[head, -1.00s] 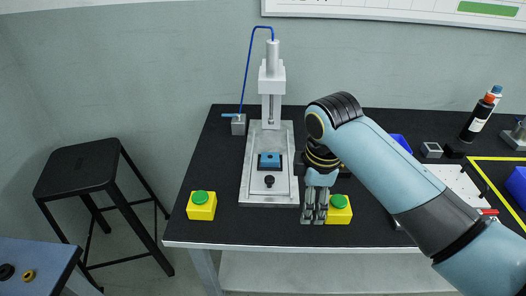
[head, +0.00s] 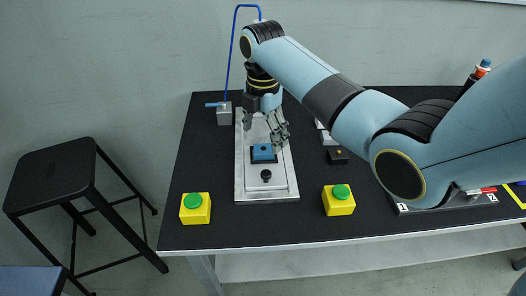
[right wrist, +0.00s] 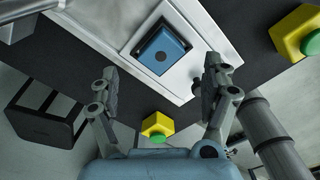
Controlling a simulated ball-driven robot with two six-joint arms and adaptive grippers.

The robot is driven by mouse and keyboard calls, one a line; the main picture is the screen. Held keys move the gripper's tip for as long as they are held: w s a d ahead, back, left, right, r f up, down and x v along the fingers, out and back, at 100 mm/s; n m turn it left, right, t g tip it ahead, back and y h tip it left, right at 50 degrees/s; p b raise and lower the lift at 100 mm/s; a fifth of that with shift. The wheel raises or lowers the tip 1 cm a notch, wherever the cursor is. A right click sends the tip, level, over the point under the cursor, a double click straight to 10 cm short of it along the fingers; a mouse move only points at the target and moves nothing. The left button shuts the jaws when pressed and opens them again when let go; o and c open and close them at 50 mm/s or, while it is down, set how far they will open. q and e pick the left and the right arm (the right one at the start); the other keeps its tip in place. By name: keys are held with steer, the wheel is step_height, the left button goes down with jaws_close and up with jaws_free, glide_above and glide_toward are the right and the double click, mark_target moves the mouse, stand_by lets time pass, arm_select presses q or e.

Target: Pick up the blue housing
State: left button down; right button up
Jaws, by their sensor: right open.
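The blue housing (head: 263,152) sits in a dark nest on the light metal base plate (head: 241,185) of the gantry fixture. My right gripper (head: 277,128) is open and empty, just above and behind the housing in the head view. In the right wrist view my right gripper (right wrist: 160,82) has its two fingers spread wide, apart from the housing. My arm hides most of the gantry's screwdriver column. My left gripper is not in view.
Yellow boxes with green buttons stand left (head: 195,208) and right (head: 338,200) of the fixture. A dark knob (head: 266,175) stands in front of the housing. A blue hose (head: 232,50) rises behind. A black stool (head: 50,178) stands left of the table.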

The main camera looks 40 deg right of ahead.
mark_target(264, 148)
step_height(264, 148, down, 4)
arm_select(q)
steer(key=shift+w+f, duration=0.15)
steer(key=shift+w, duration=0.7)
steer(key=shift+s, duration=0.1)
arm_select(e)
steer(key=c, duration=1.2)
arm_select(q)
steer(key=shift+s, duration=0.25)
arm_select(e)
steer(key=shift+r, duration=0.15)
